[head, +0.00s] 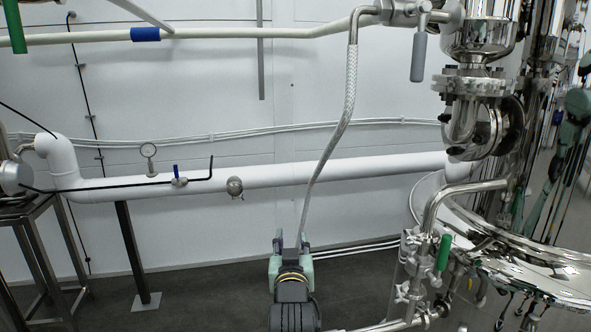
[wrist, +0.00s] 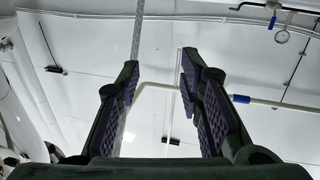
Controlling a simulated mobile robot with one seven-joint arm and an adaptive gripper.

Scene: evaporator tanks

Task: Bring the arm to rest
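My gripper (head: 290,246) stands upright at the lower middle of the head view, its fingers pointing up. In the wrist view my gripper (wrist: 160,75) has its two dark padded fingers wide apart, with nothing clasped between them. A braided metal hose (head: 340,120) hangs from the valve at the top and runs down to just behind or beside my fingertips. In the wrist view the hose (wrist: 138,30) passes close to the left fingertip; I cannot tell whether it touches.
Shiny steel tanks and piping (head: 480,130) crowd the right, with a green-handled valve (head: 444,252) near my gripper. A metal frame (head: 35,250) stands at left. Floor (head: 200,290) between is clear.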

